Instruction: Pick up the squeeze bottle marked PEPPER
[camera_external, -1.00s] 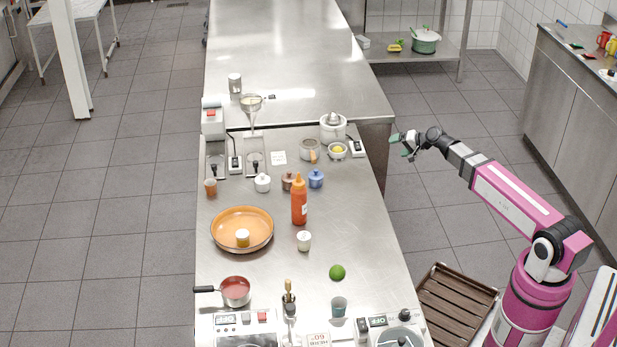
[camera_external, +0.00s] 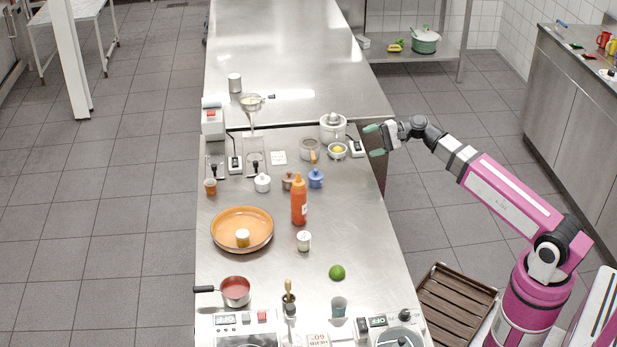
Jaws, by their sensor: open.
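A red-orange squeeze bottle (camera_external: 299,204) with an orange nozzle stands upright on the steel counter (camera_external: 345,222). It has a pale label patch, but its lettering is too small to read. My gripper (camera_external: 373,141) is at the counter's right edge, farther back and to the right of the bottle. Its green-tipped fingers are spread apart, point left, and have nothing between them. It is well apart from the bottle.
A blue pot (camera_external: 316,179) and a brown pot (camera_external: 288,181) stand just behind the bottle. An orange pan (camera_external: 262,243) is to its left, a white cup (camera_external: 304,241) in front. A yellow-filled bowl (camera_external: 337,151) is near my gripper. Counter right of the bottle is clear.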

